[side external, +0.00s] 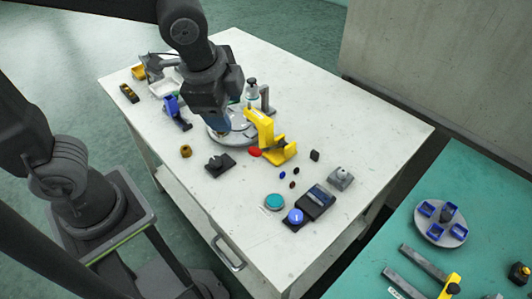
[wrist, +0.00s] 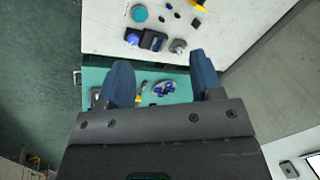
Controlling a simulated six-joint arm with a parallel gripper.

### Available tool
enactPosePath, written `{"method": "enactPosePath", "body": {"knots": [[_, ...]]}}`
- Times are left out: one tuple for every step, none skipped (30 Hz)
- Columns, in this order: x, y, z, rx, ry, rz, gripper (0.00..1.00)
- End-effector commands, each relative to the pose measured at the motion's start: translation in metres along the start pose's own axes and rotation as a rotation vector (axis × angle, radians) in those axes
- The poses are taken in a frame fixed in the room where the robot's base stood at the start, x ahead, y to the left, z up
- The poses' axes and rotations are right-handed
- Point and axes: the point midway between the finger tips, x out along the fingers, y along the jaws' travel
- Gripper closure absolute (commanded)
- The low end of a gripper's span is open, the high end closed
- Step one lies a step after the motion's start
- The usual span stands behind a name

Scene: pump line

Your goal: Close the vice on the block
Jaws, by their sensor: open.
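My gripper (side external: 221,128) is over the white table, above a round silver plate (side external: 226,137). In the wrist view its two blue fingers (wrist: 160,64) are spread apart with nothing between them. I cannot say for certain which thing is the vice. A small grey block-like fixture (side external: 340,178) stands near the table's right edge, and it also shows in the wrist view (wrist: 178,46). A yellow C-shaped frame (side external: 277,151) stands just right of my gripper. No block held in a vice can be made out. My wrist partly hides the plate.
A dark box (side external: 317,201), a blue button (side external: 295,216) and a teal disc (side external: 275,202) sit near the front edge. A blue fixture (side external: 174,107) stands at the left. A green table (side external: 375,255) bears a round tray (side external: 419,232) and grey bars (side external: 424,262).

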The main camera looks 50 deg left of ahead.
Motion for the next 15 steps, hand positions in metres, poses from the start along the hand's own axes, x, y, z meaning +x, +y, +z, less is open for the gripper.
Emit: {"method": "enactPosePath", "body": {"knots": [[0.001,-0.001,-0.004,-0.009,-0.007,0.009,0.40],[0.003,-0.002,-0.007,-0.019,-0.014,0.018,0.40],[0.005,-0.003,-0.013,-0.036,-0.027,0.033,0.40],[0.007,-0.004,-0.019,-0.054,-0.039,0.046,0.40],[0.010,-0.005,-0.026,-0.074,-0.054,0.063,0.40],[0.015,-0.007,-0.036,-0.106,-0.078,0.088,0.40],[0.019,-0.008,-0.045,-0.133,-0.099,0.107,0.40],[0.024,-0.008,-0.054,-0.161,-0.121,0.127,0.40],[0.031,-0.009,-0.066,-0.198,-0.151,0.153,0.40],[0.037,-0.008,-0.075,-0.226,-0.175,0.171,0.40],[0.043,-0.008,-0.083,-0.255,-0.199,0.190,0.40],[0.052,-0.007,-0.094,-0.291,-0.233,0.212,0.40],[0.059,-0.005,-0.102,-0.318,-0.259,0.229,0.40],[0.066,-0.004,-0.111,-0.345,-0.286,0.244,0.40],[0.076,-0.001,-0.120,-0.380,-0.322,0.263,0.40]]}}
